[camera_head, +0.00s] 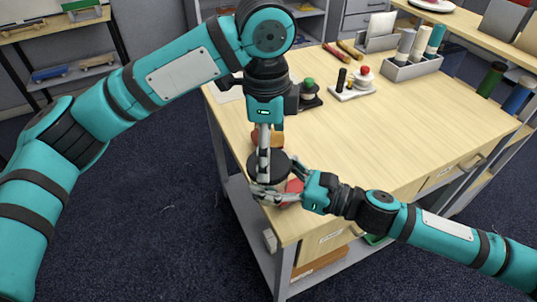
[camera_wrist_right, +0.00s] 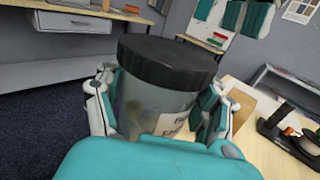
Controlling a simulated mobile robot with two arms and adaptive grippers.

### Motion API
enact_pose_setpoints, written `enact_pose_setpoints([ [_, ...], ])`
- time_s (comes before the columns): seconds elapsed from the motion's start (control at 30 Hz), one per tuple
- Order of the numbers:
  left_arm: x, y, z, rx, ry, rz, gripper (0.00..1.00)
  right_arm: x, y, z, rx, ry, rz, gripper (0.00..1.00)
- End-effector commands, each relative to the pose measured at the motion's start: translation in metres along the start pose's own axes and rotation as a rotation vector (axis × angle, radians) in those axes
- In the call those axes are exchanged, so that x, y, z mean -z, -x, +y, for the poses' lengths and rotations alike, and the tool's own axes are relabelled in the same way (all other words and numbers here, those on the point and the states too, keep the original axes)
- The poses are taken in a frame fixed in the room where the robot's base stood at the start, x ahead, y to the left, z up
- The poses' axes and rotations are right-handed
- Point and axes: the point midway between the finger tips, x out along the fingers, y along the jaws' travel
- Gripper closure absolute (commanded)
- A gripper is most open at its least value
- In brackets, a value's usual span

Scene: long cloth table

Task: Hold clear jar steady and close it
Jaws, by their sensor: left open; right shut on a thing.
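The clear jar (camera_wrist_right: 150,105), with a white label, stands upright between the fingers of my right gripper (camera_wrist_right: 160,120). A black lid (camera_wrist_right: 170,60) sits level on its mouth; I cannot tell if it is tight. In the head view the dark lid (camera_head: 280,164) shows near the table's front corner, partly hidden by my left gripper's finger. My right gripper (camera_head: 277,182) reaches in from the right and is shut around the jar's body. My left gripper (camera_head: 263,178) points down from above, open, overlapping the lid in this view; contact is unclear. It does not show in the wrist view.
The wooden table (camera_head: 390,130) is mostly clear to the right. An orange item (camera_head: 268,139) and a red item (camera_head: 295,186) lie close to the jar. Small stands with a green knob (camera_head: 309,84) and a red knob (camera_head: 364,71) are further back, by a grey holder (camera_head: 410,70).

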Motion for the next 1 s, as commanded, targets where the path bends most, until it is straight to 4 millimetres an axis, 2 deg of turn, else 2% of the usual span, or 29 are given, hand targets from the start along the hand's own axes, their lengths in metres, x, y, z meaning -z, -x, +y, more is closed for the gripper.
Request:
enact_pose_setpoints([
  [0.1, 0.0, 0.009, 0.0, -0.001, -0.001, -0.001, 0.02, 0.0, 0.0, 0.0, 0.0, 0.0, 0.0, 1.0],
  [0.43, 0.0, 0.012, 0.0, 0.003, 0.03, -0.003, 0.01, 0.0, 0.0, 0.0, 0.0, 0.0, 0.0, 1.0],
  [0.8, -0.001, 0.042, 0.0, 0.013, 0.495, -0.001, 0.01, 0.0, 0.0, 0.0, 0.0, 0.0, 0.0, 1.0],
  [1.0, -0.001, 0.045, 0.001, 0.009, 0.57, 0.003, 0.01, 0.0, 0.0, 0.0, 0.0, 0.0, 0.0, 1.0],
])
